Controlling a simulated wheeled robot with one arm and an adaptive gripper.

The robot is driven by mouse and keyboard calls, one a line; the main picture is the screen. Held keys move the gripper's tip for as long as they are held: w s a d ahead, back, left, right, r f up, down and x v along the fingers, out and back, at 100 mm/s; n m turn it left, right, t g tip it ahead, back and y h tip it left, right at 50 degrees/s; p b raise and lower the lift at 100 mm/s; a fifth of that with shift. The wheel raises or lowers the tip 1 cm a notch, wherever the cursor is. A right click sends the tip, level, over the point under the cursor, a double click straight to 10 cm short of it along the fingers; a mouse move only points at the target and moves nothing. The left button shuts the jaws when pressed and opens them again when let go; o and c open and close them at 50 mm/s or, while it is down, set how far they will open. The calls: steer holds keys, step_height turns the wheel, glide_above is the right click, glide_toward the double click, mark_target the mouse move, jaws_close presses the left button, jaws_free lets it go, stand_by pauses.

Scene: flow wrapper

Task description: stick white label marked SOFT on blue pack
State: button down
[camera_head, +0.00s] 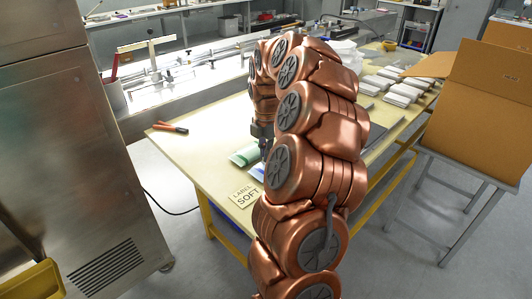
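A pale cream card (245,195) printed "LABEL SOFT" lies at the near edge of the yellowish table; I cannot tell whether it is the label itself or a sign. A blue pack (257,172) lies just behind it, partly hidden by my copper arm. A green pack (243,157) lies beyond the blue one. My gripper (264,148) points down beside the green pack, partly hidden behind my arm. Its fingers are too small and covered to show whether they are open or hold anything.
An orange-handled tool (170,127) lies on the table's left corner. Several white packs (400,92) lie at the table's far right. An open cardboard box (482,110) stands on a stand at right. A steel cabinet (70,160) stands at left. The wrapper conveyor (190,85) runs behind the table.

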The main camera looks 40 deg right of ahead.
stand_by(0.3)
steer(key=c, duration=1.4)
jaws_free()
steer(key=o, duration=0.5)
steer(key=shift+r, duration=0.1)
step_height(320, 180, up, 8)
steer(key=p, duration=0.4)
